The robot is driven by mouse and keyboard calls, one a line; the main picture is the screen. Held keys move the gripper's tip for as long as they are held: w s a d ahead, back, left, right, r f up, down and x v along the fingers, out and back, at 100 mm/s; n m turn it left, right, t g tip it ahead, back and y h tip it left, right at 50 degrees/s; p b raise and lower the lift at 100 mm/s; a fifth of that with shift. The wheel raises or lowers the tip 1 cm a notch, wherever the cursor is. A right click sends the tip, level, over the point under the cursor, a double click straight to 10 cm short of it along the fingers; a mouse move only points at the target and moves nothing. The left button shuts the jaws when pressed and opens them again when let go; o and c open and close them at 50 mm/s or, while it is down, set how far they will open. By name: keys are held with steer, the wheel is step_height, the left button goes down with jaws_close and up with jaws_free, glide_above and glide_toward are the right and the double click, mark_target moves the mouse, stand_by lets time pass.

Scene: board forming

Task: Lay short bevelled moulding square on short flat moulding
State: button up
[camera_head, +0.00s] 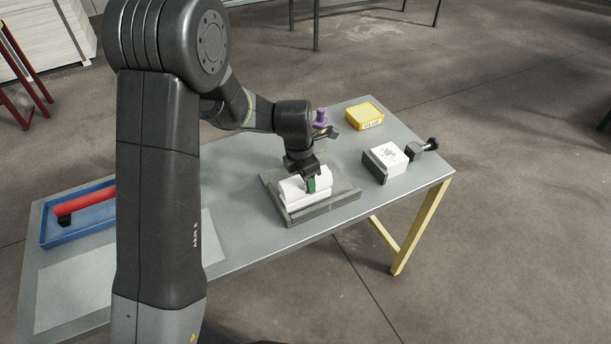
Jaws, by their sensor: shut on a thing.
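My gripper (311,184) points down over a grey fixture board (341,199) with a raised edge, on the table. It is shut on a short white moulding (292,189), likely the bevelled one. A second white piece, likely the short flat moulding (322,201), shows low beside and under it on the board. The two white pieces overlap in this view, so I cannot tell whether they touch or lie square. A green part shows at the gripper's fingertips. The gripper hides some of the white pieces.
A yellow box (364,116) stands at the back of the table (239,249). A white block (386,155) sits by a dark clamp (425,148) at right. A purple-topped thing (320,116) stands behind my gripper. A blue tray (52,232) with a red roller (87,203) is at left.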

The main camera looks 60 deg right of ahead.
mark_target(300, 179)
steer(key=shift+f, duration=0.65)
steer(key=o, duration=1.5)
step_height(300, 179, up, 14)
steer(key=a+b, duration=0.1)
steer(key=shift+w+a+b, duration=0.2)
steer(key=shift+w+b, duration=0.2)
steer(key=shift+w, duration=0.05)
steer(key=shift+f, duration=0.2)
